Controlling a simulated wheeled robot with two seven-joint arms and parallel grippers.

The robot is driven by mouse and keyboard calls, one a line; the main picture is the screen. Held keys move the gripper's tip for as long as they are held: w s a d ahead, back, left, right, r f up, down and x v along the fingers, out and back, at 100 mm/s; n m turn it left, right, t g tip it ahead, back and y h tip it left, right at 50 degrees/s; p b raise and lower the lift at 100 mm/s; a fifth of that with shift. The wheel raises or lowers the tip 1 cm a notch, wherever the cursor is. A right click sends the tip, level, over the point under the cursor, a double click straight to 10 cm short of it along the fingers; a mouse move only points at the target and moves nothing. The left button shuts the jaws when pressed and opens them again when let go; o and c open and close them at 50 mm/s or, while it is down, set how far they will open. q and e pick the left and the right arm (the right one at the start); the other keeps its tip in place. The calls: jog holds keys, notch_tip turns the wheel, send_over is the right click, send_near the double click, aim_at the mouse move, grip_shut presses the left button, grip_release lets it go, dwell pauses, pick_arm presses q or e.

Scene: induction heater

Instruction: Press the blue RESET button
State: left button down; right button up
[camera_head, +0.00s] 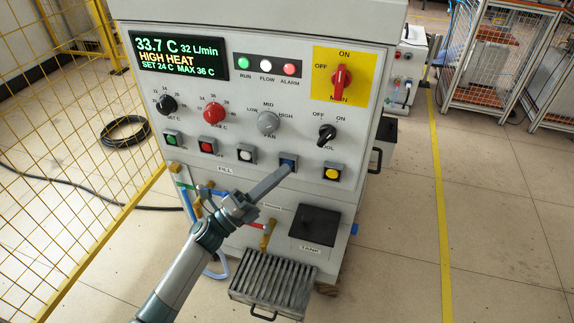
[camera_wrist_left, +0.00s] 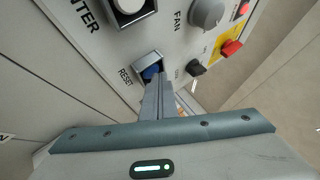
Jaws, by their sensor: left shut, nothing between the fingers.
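The blue RESET button (camera_head: 288,162) sits in a square grey frame in the lower button row of the heater's front panel (camera_head: 150,95). In the left wrist view the blue button (camera_wrist_left: 151,72) is partly covered by my fingertips, beside the RESET label. My left gripper (camera_head: 284,172) is shut and empty, its fingertips at the button. I cannot tell whether the fingertips touch it or how far it is pushed in. My right gripper is not in view.
A yellow button (camera_head: 332,173) is to the right and a white button (camera_head: 246,154) to the left. The black COOL knob (camera_head: 327,134) is above right. A ribbed grey tray (camera_head: 272,284) sticks out below. A yellow mesh fence (camera_head: 70,110) stands at the left.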

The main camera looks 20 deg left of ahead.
pick_arm(q)
jog(key=shift+w, duration=0.2)
jog(key=shift+s, duration=0.15)
dwell(0.4)
jog(key=shift+s, duration=0.7)
jog(key=shift+s, duration=0.15)
jog(key=shift+s+a+p, duration=0.1)
jog(key=shift+s+p, duration=0.6)
jog(key=shift+s, duration=1.7)
jog(key=shift+s, duration=0.1)
jog(key=s+p, duration=0.1)
jog(key=s, duration=0.9)
jog(key=shift+s+a, duration=0.2)
jog(key=shift+s, duration=0.2)
